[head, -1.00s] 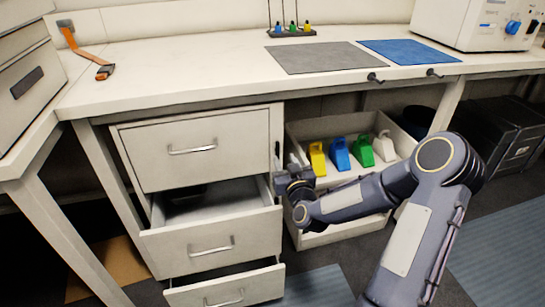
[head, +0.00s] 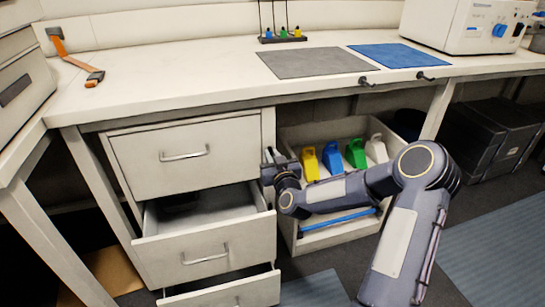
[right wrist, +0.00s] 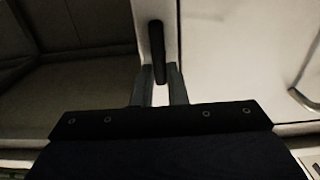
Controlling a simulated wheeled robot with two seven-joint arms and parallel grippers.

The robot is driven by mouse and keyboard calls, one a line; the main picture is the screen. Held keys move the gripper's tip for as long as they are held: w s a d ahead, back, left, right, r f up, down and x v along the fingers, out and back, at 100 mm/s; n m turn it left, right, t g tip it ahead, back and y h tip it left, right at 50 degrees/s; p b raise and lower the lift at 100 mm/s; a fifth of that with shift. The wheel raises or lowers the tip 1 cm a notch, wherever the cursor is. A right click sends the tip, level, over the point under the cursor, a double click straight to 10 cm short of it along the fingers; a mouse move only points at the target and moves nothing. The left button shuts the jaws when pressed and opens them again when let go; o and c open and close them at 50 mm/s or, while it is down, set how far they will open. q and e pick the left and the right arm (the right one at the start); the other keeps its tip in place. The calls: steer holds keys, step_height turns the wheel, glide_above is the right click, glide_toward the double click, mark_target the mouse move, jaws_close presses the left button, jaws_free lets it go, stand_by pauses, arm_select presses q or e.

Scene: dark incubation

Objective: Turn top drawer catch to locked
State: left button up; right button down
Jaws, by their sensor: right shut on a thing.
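The top drawer (head: 187,155) is closed, with a metal bar handle. Its catch, a dark bar (right wrist: 157,52), lies on the pale strip beside the drawer front in the right wrist view, its length running nearly up and down in that picture. My right gripper (head: 269,168) is at this strip, at the drawer's right edge. In the right wrist view its two fingers (right wrist: 159,88) stand either side of the catch's near end and are shut on it. In the head view the gripper mostly hides the catch. My left gripper is out of view.
The middle drawer (head: 205,248) stands open below, and the bottom drawer (head: 225,292) is pulled out too. An open bin (head: 300,235) right of the cabinet holds yellow, blue, green and white scoop-like items. The worktop (head: 200,80) lies above.

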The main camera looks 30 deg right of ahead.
stand_by(0.3)
steer(key=m+b, duration=0.4)
steer(key=m, duration=0.2)
steer(key=d+f+m+b, duration=0.1)
steer(key=m+b, duration=0.3)
steer(key=m, duration=0.1)
steer(key=m+b, duration=0.4)
steer(key=m, duration=0.2)
steer(key=shift+s+d+f+m+b, duration=0.2)
steer(key=shift+d+f+m+b, duration=0.1)
steer(key=shift+d+f+b, duration=0.1)
steer(key=shift+m, duration=0.3)
steer(key=c, duration=1.4)
jaws_free()
steer(key=shift+c, duration=0.2)
